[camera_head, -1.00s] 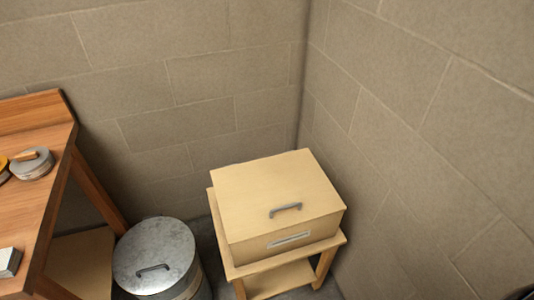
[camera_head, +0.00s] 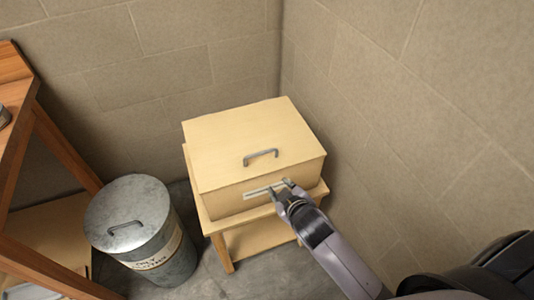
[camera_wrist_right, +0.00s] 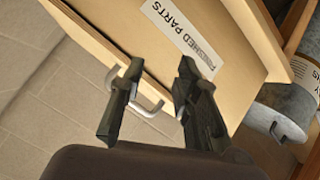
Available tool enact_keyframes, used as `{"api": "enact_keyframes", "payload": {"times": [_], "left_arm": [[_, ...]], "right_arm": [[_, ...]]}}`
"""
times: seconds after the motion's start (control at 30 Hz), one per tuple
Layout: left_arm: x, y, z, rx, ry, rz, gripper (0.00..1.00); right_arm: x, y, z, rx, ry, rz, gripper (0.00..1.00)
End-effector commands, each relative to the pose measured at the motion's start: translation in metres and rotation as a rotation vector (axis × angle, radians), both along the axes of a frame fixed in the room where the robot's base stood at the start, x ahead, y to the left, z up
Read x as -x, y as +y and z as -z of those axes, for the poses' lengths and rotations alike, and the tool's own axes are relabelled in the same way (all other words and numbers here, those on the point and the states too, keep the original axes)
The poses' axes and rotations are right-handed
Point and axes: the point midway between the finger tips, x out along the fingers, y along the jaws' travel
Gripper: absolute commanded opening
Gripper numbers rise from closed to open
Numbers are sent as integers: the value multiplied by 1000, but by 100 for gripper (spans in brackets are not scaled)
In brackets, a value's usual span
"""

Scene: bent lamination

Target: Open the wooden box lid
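The wooden box (camera_head: 254,147) stands on a small wooden stand with its lid (camera_head: 240,128) shut. A grey bar handle (camera_head: 260,156) is on the lid near its front edge. My right gripper (camera_head: 280,190) is in front of the box, lower than the handle in the head view and over part of the front label. In the right wrist view my right gripper (camera_wrist_right: 161,70) has its fingers apart with nothing held. The handle (camera_wrist_right: 148,104) shows beyond and partly between the fingers; I cannot tell whether they touch it. My left gripper is out of view.
A lidded metal bin (camera_head: 140,228) stands left of the stand (camera_head: 255,238). A wooden workbench (camera_head: 18,120) is at the far left. Walls close in behind and to the right of the box. Some grey floor is clear between bin and stand.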

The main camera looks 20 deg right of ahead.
Motion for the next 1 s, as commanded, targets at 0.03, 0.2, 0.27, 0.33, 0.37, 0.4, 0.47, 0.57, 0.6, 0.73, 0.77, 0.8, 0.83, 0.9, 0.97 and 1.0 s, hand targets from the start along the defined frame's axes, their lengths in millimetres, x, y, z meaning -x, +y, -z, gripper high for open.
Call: {"api": "enact_keyframes", "payload": {"times": [0.03,0.2,0.27,0.33,0.37,0.4,0.47,0.57,0.6,0.73,0.77,0.8,0.83,0.9,0.97,1.0], "left_arm": [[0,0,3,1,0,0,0],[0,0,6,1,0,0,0],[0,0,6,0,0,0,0],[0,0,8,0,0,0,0],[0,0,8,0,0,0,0],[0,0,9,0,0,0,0],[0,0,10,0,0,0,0],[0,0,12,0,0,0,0],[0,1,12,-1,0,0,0],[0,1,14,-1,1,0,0],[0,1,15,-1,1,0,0],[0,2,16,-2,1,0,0],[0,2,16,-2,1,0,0],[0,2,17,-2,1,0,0],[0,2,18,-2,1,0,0],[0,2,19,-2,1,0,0]], "right_arm": [[-28,8,-35,56,-133,-57,30],[-92,58,-169,301,-624,-299,30],[-100,84,-214,408,-803,-400,30],[-98,118,-262,545,-1012,-527,30],[-95,134,-279,607,-1099,-586,30],[-87,154,-299,692,-1213,-664,30],[-72,183,-320,824,-1373,-788,30],[-42,225,-333,1059,-1613,-1010,30],[-31,238,-330,1156,-1696,-1107,30],[-4,260,-299,1485,-1901,-1460,30],[-2,259,-289,1562,-1931,-1551,30],[-1,255,-274,1666,-1956,-1678,30],[-2,249,-263,-1708,1928,1747,30],[-9,227,-239,-1622,1646,1725,30],[-21,199,-222,-1547,1409,1714,30],[-30,178,-214,-1495,1257,1711,30]]}}
